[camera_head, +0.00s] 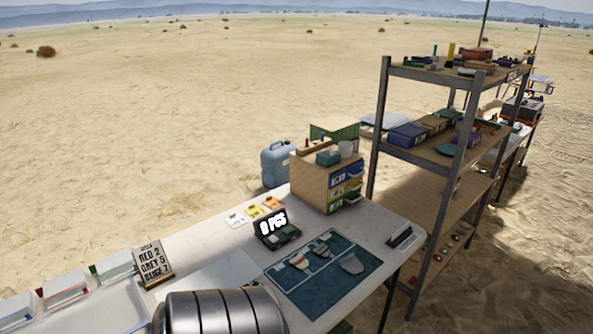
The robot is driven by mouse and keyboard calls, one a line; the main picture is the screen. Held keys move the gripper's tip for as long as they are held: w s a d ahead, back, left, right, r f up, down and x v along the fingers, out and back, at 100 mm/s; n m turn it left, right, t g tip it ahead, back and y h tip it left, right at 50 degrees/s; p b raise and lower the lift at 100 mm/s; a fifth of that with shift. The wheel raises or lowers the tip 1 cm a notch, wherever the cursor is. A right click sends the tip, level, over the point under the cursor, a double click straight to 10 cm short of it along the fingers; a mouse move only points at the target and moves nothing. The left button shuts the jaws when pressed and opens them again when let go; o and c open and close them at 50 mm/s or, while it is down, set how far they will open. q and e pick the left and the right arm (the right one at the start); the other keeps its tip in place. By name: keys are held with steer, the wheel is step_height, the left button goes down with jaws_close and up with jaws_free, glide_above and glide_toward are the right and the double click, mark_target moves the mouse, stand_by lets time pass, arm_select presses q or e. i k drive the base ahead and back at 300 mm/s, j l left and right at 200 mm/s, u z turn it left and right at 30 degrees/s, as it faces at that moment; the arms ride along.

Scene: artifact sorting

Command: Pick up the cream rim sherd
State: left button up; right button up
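A dark blue mat (312,290) with pale lines lies on the white table and bears several small sherds. A pale sherd with a reddish part (300,262) lies at the mat's left side. A greyish sherd (321,249) lies near the mat's upper middle, and a larger light grey sherd (351,264) lies to the right. I cannot tell for sure which is the cream rim sherd at this size. Neither of my grippers shows in the head view. A dark ringed part of my own body covers the bottom edge.
A scale (277,234) with a lit display stands behind the mat. A wooden drawer box (310,182) and a blue jerrycan (276,163) stand beyond. Clear bins (63,290) and a lettered sign (154,262) are at left. A metal shelf (450,150) rises at right.

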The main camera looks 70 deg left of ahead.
mark_target(300, 261)
steer(key=u, duration=2.15)
